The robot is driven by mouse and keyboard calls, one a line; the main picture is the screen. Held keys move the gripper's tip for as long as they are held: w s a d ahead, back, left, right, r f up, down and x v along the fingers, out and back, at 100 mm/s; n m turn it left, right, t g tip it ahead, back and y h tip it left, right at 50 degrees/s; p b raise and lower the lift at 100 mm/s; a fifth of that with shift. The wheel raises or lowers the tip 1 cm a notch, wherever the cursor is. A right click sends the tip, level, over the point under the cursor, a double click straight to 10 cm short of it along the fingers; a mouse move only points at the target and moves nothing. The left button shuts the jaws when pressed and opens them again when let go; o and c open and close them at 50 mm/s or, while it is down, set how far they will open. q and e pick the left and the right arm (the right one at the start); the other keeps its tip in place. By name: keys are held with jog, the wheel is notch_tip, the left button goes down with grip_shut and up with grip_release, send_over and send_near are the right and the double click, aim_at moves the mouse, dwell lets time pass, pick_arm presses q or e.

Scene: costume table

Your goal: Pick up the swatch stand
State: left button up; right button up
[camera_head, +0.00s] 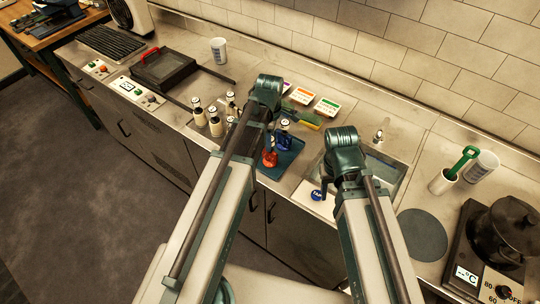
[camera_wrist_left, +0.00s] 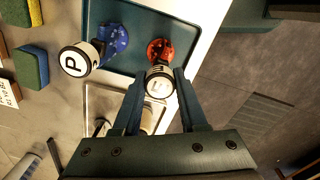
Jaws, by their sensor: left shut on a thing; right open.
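No thing is plainly marked as the swatch stand. My left gripper (camera_head: 268,143) is shut on a piece with a red lower part (camera_head: 269,160) and a round white lettered top. In the left wrist view this white top (camera_wrist_left: 160,86) lies between the fingertips (camera_wrist_left: 158,76). Beside it is a similar piece with a blue base and a white top marked P (camera_wrist_left: 75,60). Both are over the dark blue tray (camera_wrist_left: 101,17); whether the held piece touches it I cannot tell. My right gripper (camera_head: 324,184) is open near a blue round label (camera_head: 316,195); its fingertips are partly hidden.
Several white-topped bottles (camera_head: 215,122) stand left of the left arm. Coloured cards (camera_head: 327,107) and a yellow-green sponge (camera_head: 308,120) lie behind the tray. A sink (camera_head: 385,172) is behind the right arm.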

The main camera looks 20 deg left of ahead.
pick_arm(q)
grip_shut()
dwell(0.9)
